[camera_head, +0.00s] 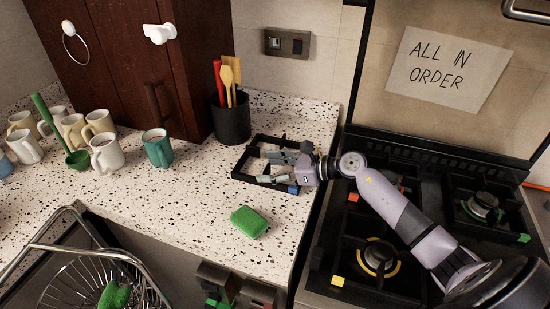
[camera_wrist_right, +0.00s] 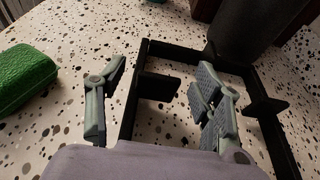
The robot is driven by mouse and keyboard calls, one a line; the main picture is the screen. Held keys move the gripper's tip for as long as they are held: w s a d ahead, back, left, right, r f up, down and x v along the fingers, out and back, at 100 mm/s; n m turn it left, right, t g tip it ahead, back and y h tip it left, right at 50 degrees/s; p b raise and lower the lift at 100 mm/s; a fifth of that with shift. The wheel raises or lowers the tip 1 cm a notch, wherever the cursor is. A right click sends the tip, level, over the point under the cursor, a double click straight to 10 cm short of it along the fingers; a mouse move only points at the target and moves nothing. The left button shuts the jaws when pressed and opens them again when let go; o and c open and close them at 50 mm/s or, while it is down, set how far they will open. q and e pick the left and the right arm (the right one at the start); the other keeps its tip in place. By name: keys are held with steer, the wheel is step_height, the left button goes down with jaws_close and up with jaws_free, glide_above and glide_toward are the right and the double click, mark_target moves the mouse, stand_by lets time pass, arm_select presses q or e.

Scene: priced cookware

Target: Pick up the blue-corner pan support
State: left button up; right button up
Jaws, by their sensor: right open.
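The blue-corner pan support (camera_head: 241,164) is a black square frame lying flat on the speckled counter, with a blue mark at its near right corner. My right gripper (camera_head: 274,168) reaches over it from the right, open, its two fingers apart. In the right wrist view, one black rail of the pan support (camera_wrist_right: 130,106) runs between the open fingers of the right gripper (camera_wrist_right: 160,76), one finger on each side. Contact with the rail cannot be told. My left gripper is not in view.
A black utensil pot (camera_head: 231,121) stands close behind the support. A green sponge (camera_head: 249,222) lies in front of it. A teal mug (camera_head: 157,148) and several pale mugs stand left. The black stove (camera_head: 345,237) is at right, and a sink with a wire rack is at lower left.

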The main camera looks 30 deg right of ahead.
steer(key=shift+s, duration=0.1)
steer(key=shift+c, duration=0.2)
jaws_close()
stand_by(0.5)
